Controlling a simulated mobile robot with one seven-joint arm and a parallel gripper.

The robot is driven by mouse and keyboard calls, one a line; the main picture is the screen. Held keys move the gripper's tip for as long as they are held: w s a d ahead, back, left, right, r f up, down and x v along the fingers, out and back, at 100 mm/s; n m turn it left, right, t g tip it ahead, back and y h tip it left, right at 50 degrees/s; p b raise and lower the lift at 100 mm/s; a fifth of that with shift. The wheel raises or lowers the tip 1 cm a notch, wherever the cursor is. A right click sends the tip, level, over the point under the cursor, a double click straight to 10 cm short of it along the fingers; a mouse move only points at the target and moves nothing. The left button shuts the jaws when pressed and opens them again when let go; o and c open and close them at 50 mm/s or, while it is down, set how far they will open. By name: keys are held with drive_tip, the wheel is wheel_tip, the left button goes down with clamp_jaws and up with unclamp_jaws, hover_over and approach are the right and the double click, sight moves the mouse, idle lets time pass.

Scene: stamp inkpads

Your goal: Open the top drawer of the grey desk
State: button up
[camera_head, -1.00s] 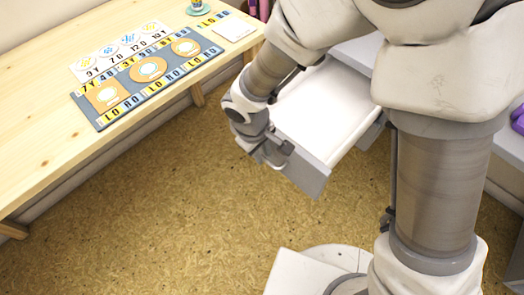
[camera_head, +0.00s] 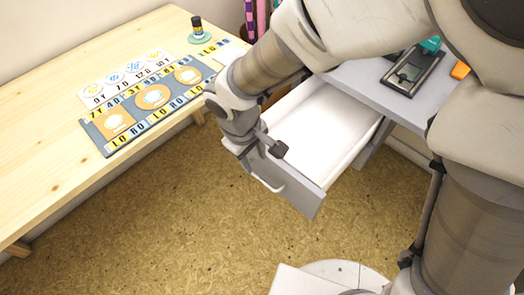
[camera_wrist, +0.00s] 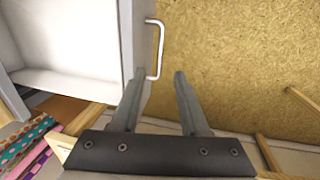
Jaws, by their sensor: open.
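The top drawer (camera_head: 322,130) of the grey desk (camera_head: 365,82) is pulled well out, with an empty white inside. It also shows in the wrist view (camera_wrist: 70,45). Its grey front carries a thin pale handle (camera_head: 267,184), also clear in the wrist view (camera_wrist: 160,50). My gripper (camera_head: 264,152) is at the drawer's front, above the handle in the head view. In the wrist view my gripper (camera_wrist: 157,75) is open, one finger over the drawer front and the other over the floor side. The handle stands ahead of the gap, apparently not gripped.
A wooden table (camera_head: 45,175) with a patterned mat (camera_head: 125,140) and a small bottle (camera_head: 197,26) stands at the left. A dark device (camera_head: 413,70) and an orange item (camera_head: 460,70) lie on the desk top. The brown floor (camera_head: 190,225) before the drawer is clear.

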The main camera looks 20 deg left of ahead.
wheel_tip(320, 180, up, 6)
drive_tip(key=s+p, duration=0.1)
drive_tip(key=shift+a, duration=0.25)
drive_tip(key=d+r+m+t, duration=0.1)
drive_tip(key=d+r+m, duration=0.35)
drive_tip(key=d, duration=0.55)
drive_tip(key=d+r+m+t, duration=0.1)
drive_tip(key=d+r+m, duration=0.4)
drive_tip(key=d, duration=0.4)
drive_tip(key=d+r+m+t, duration=0.1)
drive_tip(key=d+r+m, duration=0.4)
drive_tip(key=d, duration=0.5)
wheel_tip(320, 180, up, 18)
drive_tip(key=s+n+p, duration=0.1)
drive_tip(key=p, duration=1.6)
drive_tip(key=shift+s+d+f+t+y, duration=0.25)
drive_tip(key=shift+d+t+y, duration=0.05)
drive_tip(key=shift+d+y, duration=0.1)
drive_tip(key=shift+a, duration=0.15)
